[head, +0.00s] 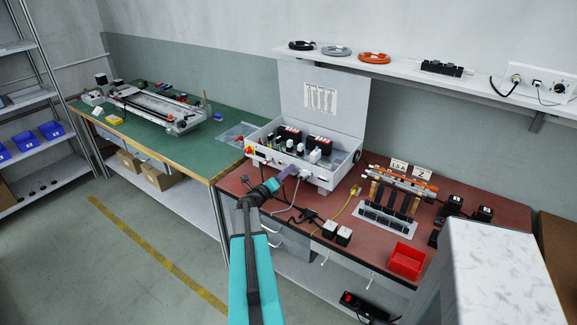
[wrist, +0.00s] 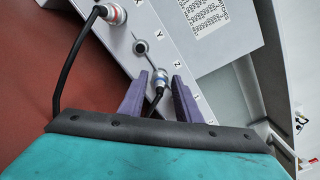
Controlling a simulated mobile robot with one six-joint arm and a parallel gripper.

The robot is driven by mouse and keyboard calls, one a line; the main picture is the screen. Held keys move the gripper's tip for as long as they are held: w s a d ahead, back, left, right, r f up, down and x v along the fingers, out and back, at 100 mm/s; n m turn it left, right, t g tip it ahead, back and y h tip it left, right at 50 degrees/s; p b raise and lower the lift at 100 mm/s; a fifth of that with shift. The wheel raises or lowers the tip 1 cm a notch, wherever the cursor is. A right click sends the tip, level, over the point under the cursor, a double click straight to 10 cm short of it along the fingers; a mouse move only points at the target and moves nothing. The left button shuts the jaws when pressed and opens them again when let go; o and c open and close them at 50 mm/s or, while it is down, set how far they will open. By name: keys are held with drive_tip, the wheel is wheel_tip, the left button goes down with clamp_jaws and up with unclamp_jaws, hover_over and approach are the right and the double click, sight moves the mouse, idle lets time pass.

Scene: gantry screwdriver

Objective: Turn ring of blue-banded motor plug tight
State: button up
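The grey control box (head: 322,178) stands open on the red-brown bench. In the wrist view its panel (wrist: 185,50) carries a row of sockets marked with letters. A silver plug with a bluish band (wrist: 160,78) sits in the socket near Z, with a black cable (wrist: 155,101) running back toward me. My gripper (wrist: 160,78) has two purple fingers, one each side of this plug, with small gaps showing; it is open. In the head view my gripper (head: 290,170) is at the box's front panel, and the plug is too small to tell.
Another plug (wrist: 112,13) with a black cable (wrist: 72,70) sits farther up the panel, with an empty-looking socket (wrist: 140,47) between. Loose cables and black-and-white blocks (head: 337,232) lie on the bench front. A red bin (head: 406,260) stands at right.

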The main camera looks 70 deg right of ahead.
drive_tip(key=shift+r+n+p, duration=0.15)
drive_tip(key=shift+n+p, duration=2.15)
drive_tip(key=shift+p, duration=0.85)
drive_tip(key=shift+n, duration=0.3)
drive_tip(key=c, duration=0.7)
drive_tip(key=shift+o, duration=0.2)
drive_tip(key=shift+f, duration=0.25)
